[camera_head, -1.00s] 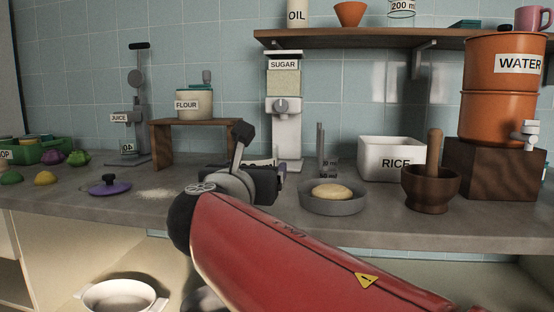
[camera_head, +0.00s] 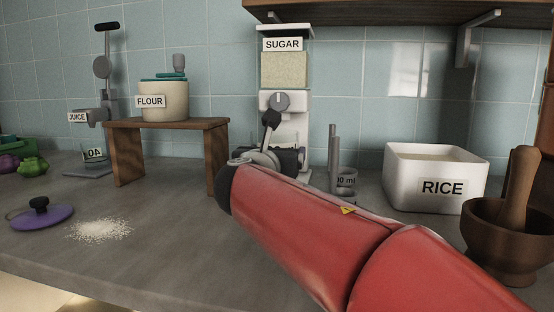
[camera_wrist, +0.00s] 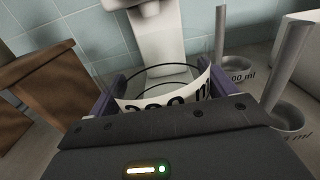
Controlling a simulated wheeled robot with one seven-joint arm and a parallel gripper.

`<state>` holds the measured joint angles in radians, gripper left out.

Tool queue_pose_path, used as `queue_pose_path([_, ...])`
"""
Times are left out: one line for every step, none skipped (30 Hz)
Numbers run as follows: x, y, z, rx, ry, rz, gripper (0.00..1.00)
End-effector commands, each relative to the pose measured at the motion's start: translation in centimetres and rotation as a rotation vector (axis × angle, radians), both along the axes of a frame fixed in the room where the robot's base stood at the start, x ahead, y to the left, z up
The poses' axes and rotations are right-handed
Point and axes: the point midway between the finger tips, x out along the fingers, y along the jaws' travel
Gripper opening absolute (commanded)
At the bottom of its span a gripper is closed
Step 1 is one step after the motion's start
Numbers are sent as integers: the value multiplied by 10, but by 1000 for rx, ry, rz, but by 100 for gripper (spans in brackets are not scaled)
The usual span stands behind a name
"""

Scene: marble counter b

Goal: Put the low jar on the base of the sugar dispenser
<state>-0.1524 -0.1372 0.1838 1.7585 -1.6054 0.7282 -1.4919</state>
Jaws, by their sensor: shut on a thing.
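The sugar dispenser (camera_head: 285,70), with a SUGAR label and a grey knob, stands against the tiled wall. Its pale lower part (camera_wrist: 157,40) rises just beyond my gripper in the wrist view. My gripper (camera_wrist: 165,76) is shut on the low jar (camera_wrist: 170,104), a clear round glass with a white "ml" label whose first digit is partly hidden. The jar looks upright, between the purple fingers and in front of the dispenser column. In the head view my arm and gripper (camera_head: 285,160) hide the jar and most of the dispenser's base. I cannot tell whether the jar touches the base.
Measuring cups (camera_head: 345,181) with upright handles stand close on the right, then the white RICE bin (camera_head: 435,180) and a mortar (camera_head: 508,240). A wooden stand (camera_head: 168,124) bearing the flour jar (camera_head: 164,102) is on the left. A purple lid (camera_head: 45,218) and spilled powder (camera_head: 100,231) lie front left.

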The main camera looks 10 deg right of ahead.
Motion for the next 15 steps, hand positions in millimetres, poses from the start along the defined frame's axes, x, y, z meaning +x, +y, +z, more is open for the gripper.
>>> queue_pose_path([15, -6, 0, 0, 2, -2, 51])
queue_pose_path([22, -10, 0, 1, 2, -3, 51])
queue_pose_path([32, -13, 1, 0, 1, -2, 51])
queue_pose_path([40, -16, 0, 0, 1, -2, 51])
queue_pose_path([46, -20, 0, 0, 1, -3, 51])
queue_pose_path([56, -23, 1, 2, 1, -2, 51])
queue_pose_path([62, -26, 1, 1, 1, -2, 51])
queue_pose_path([67, -28, 1, 0, 1, -2, 51])
queue_pose_path([73, -31, 1, 0, 0, -1, 51])
queue_pose_path([78, -32, 1, 0, 0, 0, 51])
queue_pose_path([81, -33, 1, 0, -1, 0, 51])
queue_pose_path([85, -35, 1, 0, -1, 0, 51])
queue_pose_path([87, -36, 1, 1, -1, 0, 51])
queue_pose_path([88, -37, 1, 1, -1, 0, 51])
queue_pose_path([90, -38, 1, 1, -1, 0, 51])
